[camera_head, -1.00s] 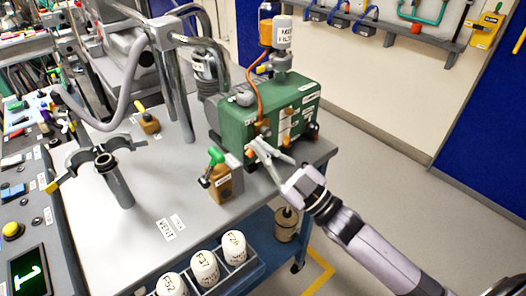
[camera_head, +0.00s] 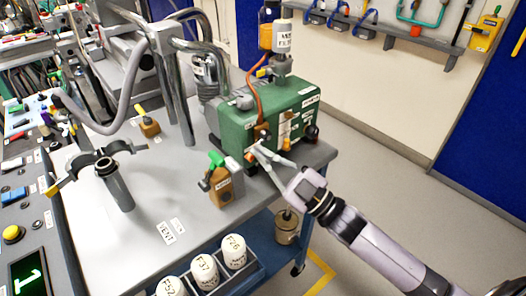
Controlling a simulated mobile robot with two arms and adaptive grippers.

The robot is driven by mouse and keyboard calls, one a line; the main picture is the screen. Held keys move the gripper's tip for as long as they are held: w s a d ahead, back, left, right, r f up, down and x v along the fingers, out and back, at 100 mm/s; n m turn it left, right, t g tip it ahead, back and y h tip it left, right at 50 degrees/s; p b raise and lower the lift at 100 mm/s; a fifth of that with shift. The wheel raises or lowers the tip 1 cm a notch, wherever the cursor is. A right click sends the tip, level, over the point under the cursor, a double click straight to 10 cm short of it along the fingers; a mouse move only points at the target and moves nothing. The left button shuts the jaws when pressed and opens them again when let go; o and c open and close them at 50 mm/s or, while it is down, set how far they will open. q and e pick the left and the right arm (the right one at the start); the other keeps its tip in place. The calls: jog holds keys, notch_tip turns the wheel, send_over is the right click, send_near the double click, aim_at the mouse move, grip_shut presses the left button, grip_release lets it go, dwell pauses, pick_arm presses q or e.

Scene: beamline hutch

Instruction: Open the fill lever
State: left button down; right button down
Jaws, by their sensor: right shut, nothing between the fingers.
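A green pump box (camera_head: 240,130) stands on the grey bench top, with small orange-brown fittings on its front face. My right gripper (camera_head: 257,151) is shut and empty; its fingertips are close to these front fittings, and I cannot tell whether they touch. A brown valve block (camera_head: 224,188) with a green lever (camera_head: 216,159) stands just left of the gripper. Another brown block (camera_head: 149,127) with a yellow lever (camera_head: 140,109) stands farther back. No readable label tells me which one is the fill lever. My left gripper is not in view.
White labelled bottles (camera_head: 205,270) sit in a rack at the bench's front edge. A grey post with a forked clamp (camera_head: 117,187) stands at left. Bent metal pipes (camera_head: 182,95) rise behind. Open floor (camera_head: 400,200) lies right of the bench.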

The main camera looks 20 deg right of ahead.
jog(key=shift+f+n, duration=0.2)
jog(key=shift+n, duration=0.3)
jog(key=f+n+g+p, duration=0.1)
jog(key=n+g, duration=0.1)
jog(key=n, duration=0.2)
jog(key=d+f+n+g+p, duration=0.1)
jog(key=n+g+p, duration=0.1)
jog(key=n, duration=0.2)
jog(key=w+d+f+n+g+p, duration=0.1)
jog(key=n+g+p, duration=0.1)
jog(key=n, duration=0.2)
jog(key=shift+d+f+g, duration=0.1)
jog(key=shift+f+g, duration=0.05)
jog(key=shift+g, duration=0.15)
jog(key=shift+h, duration=0.3)
